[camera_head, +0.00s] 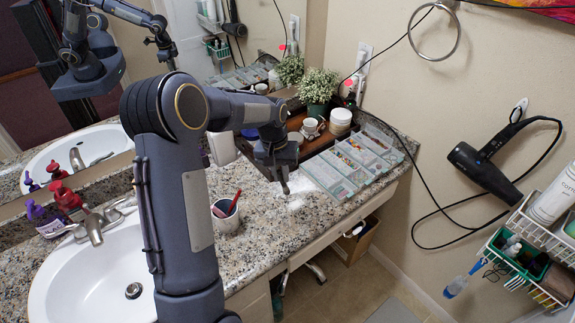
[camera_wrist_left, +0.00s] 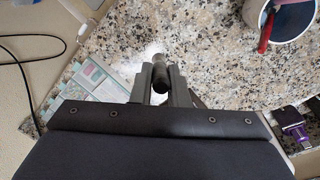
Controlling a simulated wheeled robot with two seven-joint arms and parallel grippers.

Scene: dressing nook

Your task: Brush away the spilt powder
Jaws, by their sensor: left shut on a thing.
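The spilt powder (camera_head: 296,204) is a white patch on the speckled granite counter, just past the gripper. In the left wrist view the powder (camera_wrist_left: 150,50) lies around and beyond the fingertips. My left gripper (camera_head: 278,165) points down over the counter and is shut on a short, dark, rounded brush-like object (camera_head: 284,185). In the left wrist view this object (camera_wrist_left: 160,68) stands out between the fingers (camera_wrist_left: 160,90). Its lower end is over the powder; I cannot tell if it touches. My right gripper is not in view.
A cup with a red-handled item (camera_head: 226,214) stands left of the powder. A clear compartment organizer (camera_head: 345,165) lies to the right, with a wooden tray (camera_head: 312,145) behind. The sink (camera_head: 95,275) is at left. The counter's front edge (camera_head: 310,240) is close.

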